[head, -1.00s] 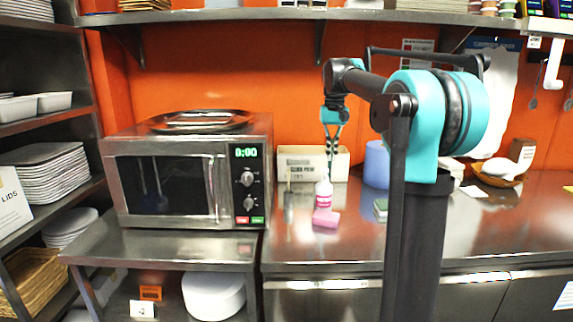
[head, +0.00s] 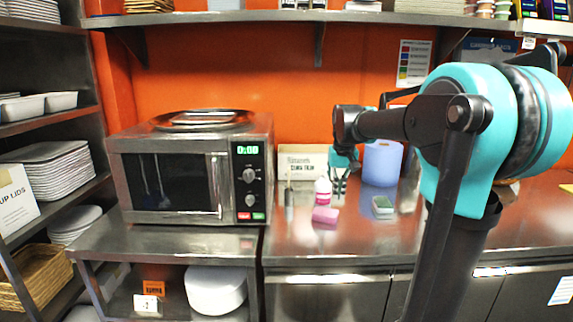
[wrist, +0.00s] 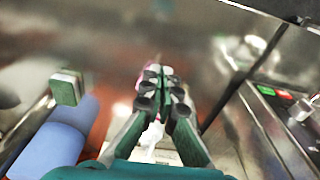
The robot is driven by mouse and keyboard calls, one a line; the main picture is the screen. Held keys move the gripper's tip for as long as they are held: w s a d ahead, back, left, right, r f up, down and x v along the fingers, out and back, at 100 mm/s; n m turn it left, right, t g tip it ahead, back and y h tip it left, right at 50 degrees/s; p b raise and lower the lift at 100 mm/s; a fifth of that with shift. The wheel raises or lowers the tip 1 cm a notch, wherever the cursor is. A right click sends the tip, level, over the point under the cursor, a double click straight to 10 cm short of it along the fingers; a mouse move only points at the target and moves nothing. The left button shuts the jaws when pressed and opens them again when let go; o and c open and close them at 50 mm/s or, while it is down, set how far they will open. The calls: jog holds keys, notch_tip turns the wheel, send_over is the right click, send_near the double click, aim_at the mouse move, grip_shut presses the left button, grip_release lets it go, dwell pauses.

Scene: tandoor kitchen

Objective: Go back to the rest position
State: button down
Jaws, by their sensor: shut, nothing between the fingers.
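My gripper (head: 340,185) hangs fingers-down in front of the back of the steel counter, in the head view just right of the white and pink bottle (head: 323,190). In the wrist view the gripper (wrist: 160,80) has its two dark fingers together with nothing between them. My teal and black arm fills the right side of the head view and hides part of the counter and wall there.
A microwave (head: 190,180) with a tray (head: 165,121) on top stands left. A shelf (head: 270,17) runs above.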

jog(key=s+d+f+t, duration=0.2)
jog(key=s+f, duration=2)
jog(key=s, duration=0.1)
jog(key=shift+s+d+f+t, duration=0.2)
jog(key=shift+s+f+t, duration=0.1)
jog(key=shift+t, duration=0.1)
